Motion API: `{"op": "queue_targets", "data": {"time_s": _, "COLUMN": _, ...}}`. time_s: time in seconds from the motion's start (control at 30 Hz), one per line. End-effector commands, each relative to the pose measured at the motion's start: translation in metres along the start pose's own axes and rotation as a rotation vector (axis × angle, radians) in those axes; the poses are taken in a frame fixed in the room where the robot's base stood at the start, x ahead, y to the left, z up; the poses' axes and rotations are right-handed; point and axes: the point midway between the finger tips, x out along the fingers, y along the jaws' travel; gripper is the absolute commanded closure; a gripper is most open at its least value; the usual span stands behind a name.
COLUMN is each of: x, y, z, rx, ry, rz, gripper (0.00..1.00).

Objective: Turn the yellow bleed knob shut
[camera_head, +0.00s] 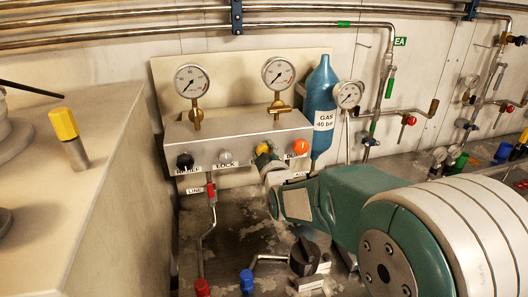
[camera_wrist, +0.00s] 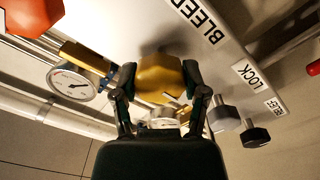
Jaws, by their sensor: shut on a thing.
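The yellow bleed knob (camera_wrist: 160,76) sits on the underside or front of the manifold block, next to the label "BLEED" in the wrist view. My gripper (camera_wrist: 159,82) has a finger on each side of it and is shut on it. In the head view the yellow knob (camera_head: 263,149) shows only in part above my gripper (camera_head: 270,165), which hides its lower side. The manifold block (camera_head: 235,130) carries the knob in a row with others. How far the knob is turned cannot be told.
An orange knob (camera_head: 300,146) is close right of the yellow one. A grey knob (camera_head: 225,157) and a black knob (camera_head: 185,161) are to the left. Two gauges (camera_head: 278,73) stand above, and a blue gas bottle (camera_head: 320,105) stands behind at right. A red-handled pipe valve (camera_head: 211,190) is below left.

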Motion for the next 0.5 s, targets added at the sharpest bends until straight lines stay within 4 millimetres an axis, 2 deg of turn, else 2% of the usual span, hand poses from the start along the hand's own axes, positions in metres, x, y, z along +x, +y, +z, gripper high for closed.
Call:
{"op": "queue_targets", "data": {"time_s": 0.27, "x": -0.0001, "y": -0.002, "z": 0.0014, "rx": 0.151, "ry": -0.004, "rz": -0.005, "gripper": 0.9}}
{"op": "queue_targets", "data": {"time_s": 0.5, "x": -0.0002, "y": -0.0019, "z": 0.0018, "rx": 0.368, "ry": -0.005, "rz": -0.006, "gripper": 0.9}}
